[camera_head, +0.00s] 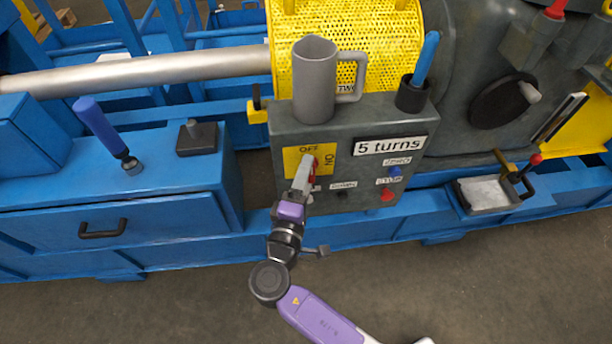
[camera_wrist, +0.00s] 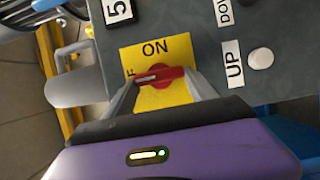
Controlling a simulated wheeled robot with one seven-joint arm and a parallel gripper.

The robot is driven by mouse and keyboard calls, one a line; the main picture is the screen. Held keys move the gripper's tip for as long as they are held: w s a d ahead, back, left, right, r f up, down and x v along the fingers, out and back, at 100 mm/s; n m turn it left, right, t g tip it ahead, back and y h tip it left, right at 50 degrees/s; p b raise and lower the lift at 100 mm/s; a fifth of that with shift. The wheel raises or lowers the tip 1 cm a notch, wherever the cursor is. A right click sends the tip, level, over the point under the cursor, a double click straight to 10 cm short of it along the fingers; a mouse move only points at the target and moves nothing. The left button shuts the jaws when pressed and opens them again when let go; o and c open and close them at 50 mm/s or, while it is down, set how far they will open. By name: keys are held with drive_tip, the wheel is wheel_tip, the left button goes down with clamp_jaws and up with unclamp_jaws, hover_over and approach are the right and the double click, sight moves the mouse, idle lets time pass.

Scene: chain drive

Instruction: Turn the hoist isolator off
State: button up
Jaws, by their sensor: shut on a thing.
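The hoist isolator is a red rotary handle (camera_wrist: 166,73) on a yellow plate (camera_wrist: 178,48) marked ON and OFF. In the wrist view, the handle lies crosswise and its pale-marked end points left, toward the partly hidden OFF lettering. ON is at the top there. In the head view, the red handle (camera_head: 310,163) shows only partly behind my gripper (camera_head: 304,172), and the yellow plate (camera_head: 294,158) has OFF at its top and ON at its right. My gripper is shut on the handle, with a finger at each end of it.
The grey control box (camera_head: 352,138) also carries a "5 turns" label (camera_head: 389,145), a blue button (camera_head: 395,171) and a red button (camera_head: 387,195). A grey mug (camera_head: 314,85) and a cup with a blue-handled tool (camera_head: 412,95) stand on top. Open floor lies in front.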

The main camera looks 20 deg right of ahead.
idle(0.4)
drive_tip(key=o, duration=1.4)
drive_tip(key=shift+c, duration=0.2)
drive_tip(key=v, duration=0.7)
drive_tip(key=shift+s+a, duration=0.25)
drive_tip(key=shift+s, duration=0.05)
